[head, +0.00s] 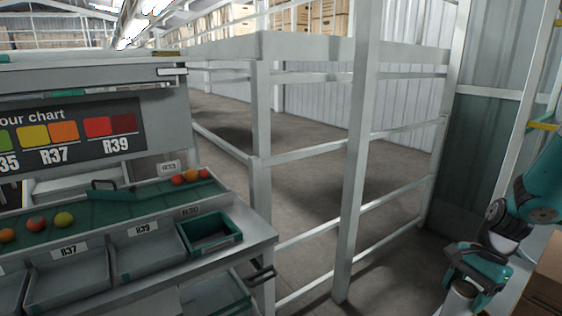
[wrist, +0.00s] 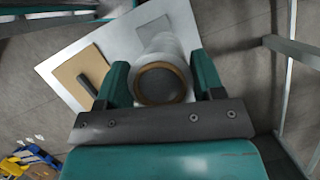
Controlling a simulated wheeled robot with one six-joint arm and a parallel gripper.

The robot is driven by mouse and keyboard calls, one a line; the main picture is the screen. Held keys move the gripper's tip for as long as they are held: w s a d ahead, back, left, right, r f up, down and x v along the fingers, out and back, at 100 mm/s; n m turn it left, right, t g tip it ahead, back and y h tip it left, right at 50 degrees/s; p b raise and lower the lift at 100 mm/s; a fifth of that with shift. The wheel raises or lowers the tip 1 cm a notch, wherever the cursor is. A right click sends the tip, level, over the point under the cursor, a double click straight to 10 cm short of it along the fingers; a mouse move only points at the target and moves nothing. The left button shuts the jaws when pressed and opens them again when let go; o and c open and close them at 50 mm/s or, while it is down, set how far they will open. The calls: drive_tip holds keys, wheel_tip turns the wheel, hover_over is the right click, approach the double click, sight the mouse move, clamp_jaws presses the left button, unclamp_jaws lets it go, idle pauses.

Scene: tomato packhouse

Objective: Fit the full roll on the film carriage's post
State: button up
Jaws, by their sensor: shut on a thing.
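My gripper (head: 466,277) is at the lower right of the head view, pointing down. It is shut on a white film roll (head: 456,303), which is partly cut off by the lower edge. In the wrist view my gripper (wrist: 160,66) has one teal finger on each side of the roll (wrist: 162,40). The roll's near end shows a tan core ring around a dark hole. I cannot make out the film carriage or its post in either view.
In the wrist view a pale panel (wrist: 58,66) with a tan sheet (wrist: 82,66) and dark bar lies beyond the roll. Blue and yellow items (wrist: 28,160) lie lower left. The head view shows a sorting bench (head: 262,236) left, a grey frame (head: 352,170) and a cardboard box (head: 545,283) right.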

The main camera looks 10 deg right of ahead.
drive_tip(key=w+a+f+n+g+h, duration=0.2)
drive_tip(key=a+f+n, duration=0.3)
drive_tip(key=a+n, duration=0.3)
drive_tip(key=w+a+f+n+g+h, duration=0.2)
drive_tip(key=a+f+n, duration=0.3)
drive_tip(key=a+n, duration=0.3)
drive_tip(key=shift+w+a, duration=0.85)
drive_tip(key=shift+w, duration=0.05)
drive_tip(key=shift+r, duration=0.1)
